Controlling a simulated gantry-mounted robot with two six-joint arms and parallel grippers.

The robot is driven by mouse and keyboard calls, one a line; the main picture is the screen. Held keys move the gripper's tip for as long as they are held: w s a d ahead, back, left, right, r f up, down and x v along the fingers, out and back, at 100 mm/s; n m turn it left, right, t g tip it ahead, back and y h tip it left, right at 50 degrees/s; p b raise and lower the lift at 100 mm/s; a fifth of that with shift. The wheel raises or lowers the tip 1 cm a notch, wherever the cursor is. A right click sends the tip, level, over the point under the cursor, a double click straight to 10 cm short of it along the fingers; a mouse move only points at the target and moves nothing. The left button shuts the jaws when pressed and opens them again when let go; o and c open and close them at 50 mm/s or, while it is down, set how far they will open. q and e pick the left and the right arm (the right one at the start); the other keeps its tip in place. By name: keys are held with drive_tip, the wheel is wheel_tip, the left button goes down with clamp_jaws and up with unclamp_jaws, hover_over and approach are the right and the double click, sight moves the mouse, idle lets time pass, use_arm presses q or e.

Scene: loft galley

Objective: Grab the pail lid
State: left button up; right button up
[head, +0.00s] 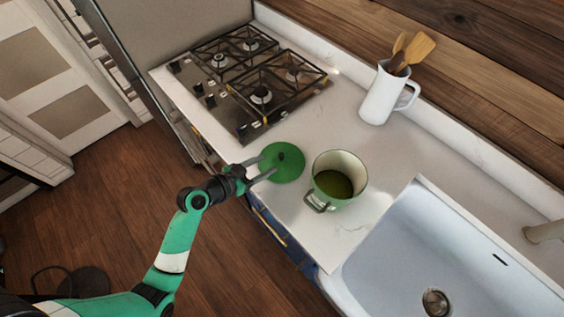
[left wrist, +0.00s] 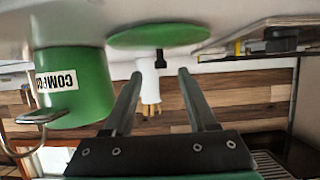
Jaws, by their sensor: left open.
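The pail lid (head: 288,165) is a flat green disc with a small dark knob, lying on the white counter between the stove and the pail. It also shows in the left wrist view (left wrist: 150,36), with its dark knob pointing between my fingers. The green pail (head: 338,178) stands open on the counter just right of the lid; its side with a white label shows in the left wrist view (left wrist: 85,88). My left gripper (head: 262,169) is open, its fingers at the lid's left edge in the head view, with nothing between them. My right gripper is not in view.
A gas stove (head: 245,80) lies behind and left of the lid. A white pitcher (head: 380,98) with wooden utensils stands at the back by the wall. A white sink (head: 450,260) is at the right. Bare counter lies between lid and pitcher.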

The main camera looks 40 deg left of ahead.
sight(281, 157)
use_arm(q)
drive_tip(key=b+x, duration=0.1)
drive_tip(key=x, duration=0.7)
drive_tip(key=shift+s, duration=0.1)
drive_tip(key=shift+c, duration=0.3)
clamp_jaws()
